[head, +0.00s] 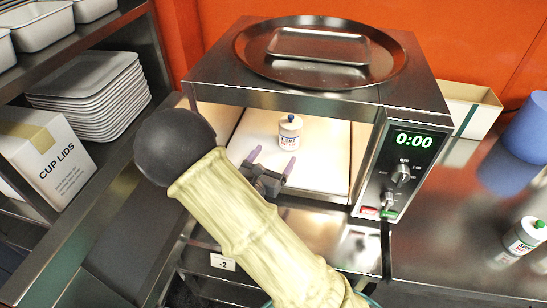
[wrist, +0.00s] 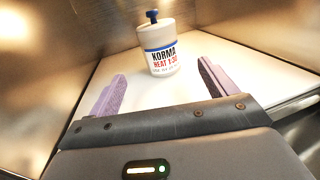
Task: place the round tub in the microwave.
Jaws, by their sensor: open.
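A round white tub (head: 289,133) with a blue knob on its lid stands upright on the pale floor inside the microwave (head: 362,197). In the wrist view the tub (wrist: 161,60) shows a label reading KORMA HEAT 1:30. My gripper (head: 273,160) is open and empty at the microwave's front opening, with the tub beyond its fingertips. In the wrist view my gripper (wrist: 161,78) has its two purple fingers apart, and the tub appears clear of both. The microwave's front is open and its display reads 0:00.
A second white tub (head: 525,236) with a green knob stands on the steel counter (head: 450,225) at right. A blue container (head: 527,130) and an open box (head: 468,108) are behind. A round tray (head: 253,62) lies on the microwave. Shelves with stacked trays (head: 90,95) flank the left.

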